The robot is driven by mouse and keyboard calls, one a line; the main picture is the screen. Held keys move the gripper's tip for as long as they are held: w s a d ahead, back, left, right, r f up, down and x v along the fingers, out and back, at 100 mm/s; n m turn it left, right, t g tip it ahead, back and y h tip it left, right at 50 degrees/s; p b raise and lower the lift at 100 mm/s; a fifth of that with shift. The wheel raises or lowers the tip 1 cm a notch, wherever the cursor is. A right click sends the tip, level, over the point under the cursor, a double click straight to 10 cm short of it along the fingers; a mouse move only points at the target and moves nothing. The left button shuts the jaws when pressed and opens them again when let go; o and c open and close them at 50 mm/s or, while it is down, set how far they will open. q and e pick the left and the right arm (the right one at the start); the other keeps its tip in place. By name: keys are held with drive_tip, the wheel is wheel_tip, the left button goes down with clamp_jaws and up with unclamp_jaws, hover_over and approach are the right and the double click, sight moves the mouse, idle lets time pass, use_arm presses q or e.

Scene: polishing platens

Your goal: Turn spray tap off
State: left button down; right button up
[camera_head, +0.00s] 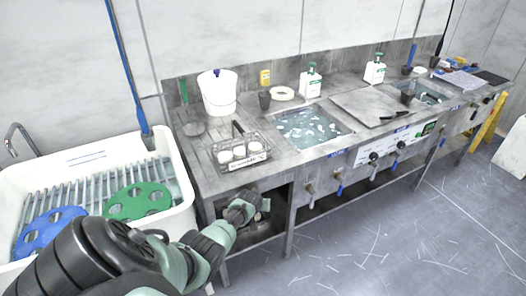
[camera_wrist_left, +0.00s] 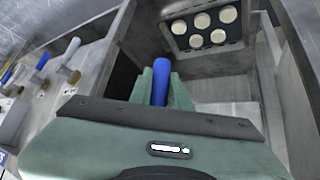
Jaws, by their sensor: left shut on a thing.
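My left gripper (camera_head: 247,207) is at the left end of the steel bench front, by an open bay under the tray of white-topped pots. The left wrist view shows its green fingers (camera_wrist_left: 161,92) shut around a blue handle (camera_wrist_left: 160,76), which I take to be the spray tap's lever. The handle sticks up between the fingertips. Its base and whatever it is mounted on are hidden by the gripper. In the head view my arm hides the handle. My right gripper is in neither view.
A white tub (camera_head: 185,188) with a green disc (camera_head: 137,203) and a blue disc (camera_head: 52,232) stands at left. More levers, one blue (camera_wrist_left: 44,59), line the bench front. A water basin (camera_head: 308,132) is set into the bench top.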

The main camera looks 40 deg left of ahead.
use_arm(q)
drive_tip(key=shift+s+g, duration=0.2)
drive_tip(key=shift+g, duration=0.1)
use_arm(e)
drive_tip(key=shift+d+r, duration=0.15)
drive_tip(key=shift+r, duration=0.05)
use_arm(q)
drive_tip(key=shift+s+f, duration=0.1)
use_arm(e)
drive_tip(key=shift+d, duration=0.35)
use_arm(q)
drive_tip(key=c, duration=1.3)
unclamp_jaws()
drive_tip(key=shift+a, duration=0.1)
drive_tip(key=shift+s+r+p, duration=0.1)
drive_tip(key=shift+r+p, duration=0.4)
drive_tip(key=v, duration=0.2)
drive_tip(key=p+v, duration=0.1)
drive_tip(key=v, duration=0.1)
drive_tip(key=p+v, duration=0.1)
drive_tip(key=v, duration=0.2)
drive_tip(key=shift+d+f, duration=0.2)
drive_tip(key=shift+d, duration=0.05)
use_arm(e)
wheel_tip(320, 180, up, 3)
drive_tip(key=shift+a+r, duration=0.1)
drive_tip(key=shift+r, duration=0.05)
